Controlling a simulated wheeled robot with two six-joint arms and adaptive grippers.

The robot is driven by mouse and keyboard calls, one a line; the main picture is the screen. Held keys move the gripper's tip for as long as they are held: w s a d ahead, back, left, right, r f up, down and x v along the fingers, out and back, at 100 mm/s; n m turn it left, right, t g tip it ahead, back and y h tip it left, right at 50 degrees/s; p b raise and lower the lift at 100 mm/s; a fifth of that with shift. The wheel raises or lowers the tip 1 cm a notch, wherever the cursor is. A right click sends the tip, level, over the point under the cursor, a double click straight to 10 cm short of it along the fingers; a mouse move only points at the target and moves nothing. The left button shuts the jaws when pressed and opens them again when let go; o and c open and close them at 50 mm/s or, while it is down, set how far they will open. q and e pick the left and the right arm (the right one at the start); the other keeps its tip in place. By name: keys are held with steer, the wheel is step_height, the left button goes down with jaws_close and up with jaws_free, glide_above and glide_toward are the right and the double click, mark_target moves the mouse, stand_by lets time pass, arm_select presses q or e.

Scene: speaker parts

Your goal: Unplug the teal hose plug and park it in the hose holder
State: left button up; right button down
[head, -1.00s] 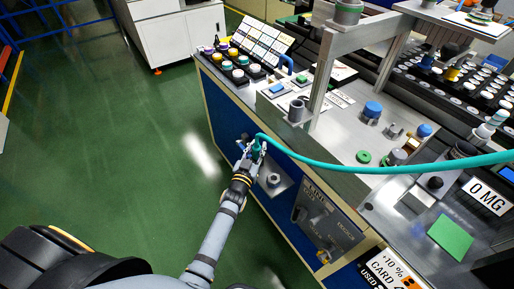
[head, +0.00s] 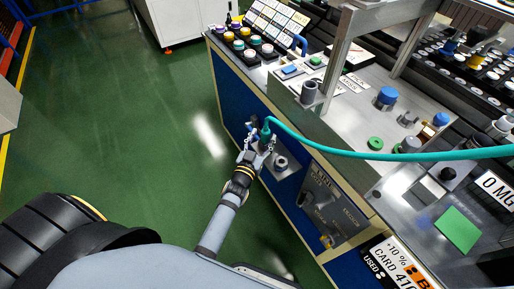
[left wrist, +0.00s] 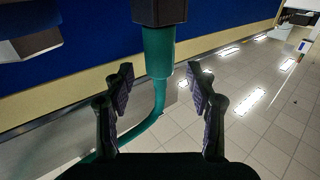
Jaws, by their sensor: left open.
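The teal hose plug (head: 266,133) is at the blue front panel of the workbench. In the left wrist view the plug (left wrist: 158,50) sits against a dark block (left wrist: 158,10), and its hose curves down and left. My left gripper (head: 260,143) is open just short of the plug. In the left wrist view its two fingers (left wrist: 160,75) stand apart on either side of the plug's lower end, with gaps on both sides. I cannot tell which fitting is the hose holder; a grey round fitting (head: 281,162) is on the panel right of the plug. My right gripper is not in view.
The teal hose (head: 375,156) runs right across the bench top. A dark control box (head: 328,205) is on the panel to the right. Caps and bottles (head: 245,45) stand at the bench's back left. The green floor (head: 130,120) left of the bench is clear.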

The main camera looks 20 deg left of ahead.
arm_select(q)
steer(key=s, duration=0.8)
steer(key=shift+s, duration=0.25)
steer(key=shift+a, duration=0.1)
steer(key=s+a+f+g+p, duration=0.15)
steer(key=s+f+g, duration=0.35)
steer(key=f, duration=0.8)
steer(key=s+a+f+g+p, duration=0.1)
steer(key=s+f+g+p, duration=0.15)
steer(key=s+f, duration=0.75)
steer(key=s+a+f+g+p, duration=0.1)
steer(key=s+a+f+g, duration=0.3)
steer(key=s+f, duration=0.4)
steer(key=s+a+f+g+y+p, duration=0.1)
steer(key=s+a+f+g, duration=0.3)
steer(key=s+f, duration=0.4)
steer(key=s+g, duration=0.1)
steer(key=s, duration=0.4)
steer(key=shift+a+f, duration=0.15)
steer(key=shift+s, duration=0.1)
